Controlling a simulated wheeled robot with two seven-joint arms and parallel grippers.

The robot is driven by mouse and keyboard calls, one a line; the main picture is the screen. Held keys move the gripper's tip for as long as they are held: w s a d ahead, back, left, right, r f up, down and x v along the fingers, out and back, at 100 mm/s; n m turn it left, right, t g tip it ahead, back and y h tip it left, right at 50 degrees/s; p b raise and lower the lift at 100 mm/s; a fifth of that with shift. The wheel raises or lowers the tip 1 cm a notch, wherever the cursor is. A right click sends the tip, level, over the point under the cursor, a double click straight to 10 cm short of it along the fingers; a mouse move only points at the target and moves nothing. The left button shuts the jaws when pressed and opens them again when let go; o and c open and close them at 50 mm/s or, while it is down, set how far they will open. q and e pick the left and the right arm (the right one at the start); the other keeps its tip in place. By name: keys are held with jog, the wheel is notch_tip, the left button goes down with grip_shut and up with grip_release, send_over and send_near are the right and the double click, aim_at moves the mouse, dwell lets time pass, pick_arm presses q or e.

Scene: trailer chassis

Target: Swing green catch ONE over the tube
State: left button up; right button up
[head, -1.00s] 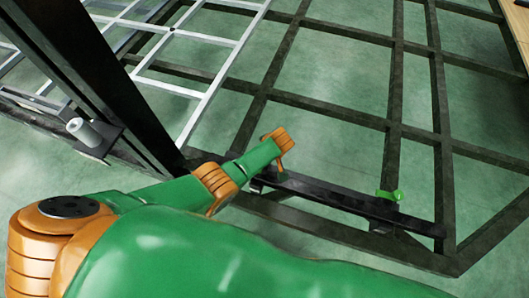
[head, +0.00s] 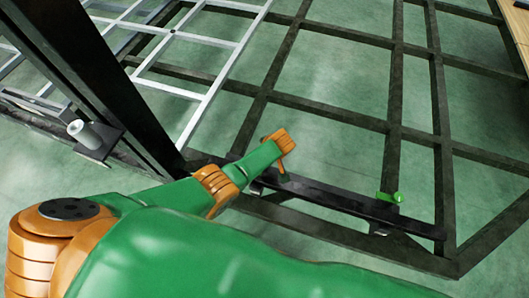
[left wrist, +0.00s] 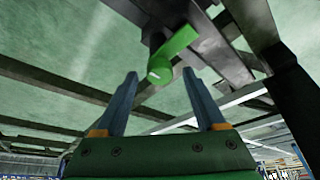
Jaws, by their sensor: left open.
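In the left wrist view, a green catch (left wrist: 173,55) with a rounded end hangs from a dark bracket. It shows just beyond and between the fingertips of my left gripper (left wrist: 160,74). The two blue fingers are spread apart with nothing held; I cannot tell if they touch the catch. A green catch (head: 390,197) shows near the tube's right end. I cannot tell if both views show the same catch. My right gripper is not in view.
Dark chassis beams (head: 330,115) form a grid over the green floor. A dark upright post (head: 95,75) stands at the left, with a grey cylinder on a plate (head: 84,133) beside it. A light metal grid (head: 205,75) lies behind. A wooden edge shows at top right.

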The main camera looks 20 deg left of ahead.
pick_arm(q)
jog(key=p+v, duration=0.3)
jog(key=v, duration=0.3)
jog(key=shift+r+p, duration=0.4)
jog(key=shift+s, duration=0.1)
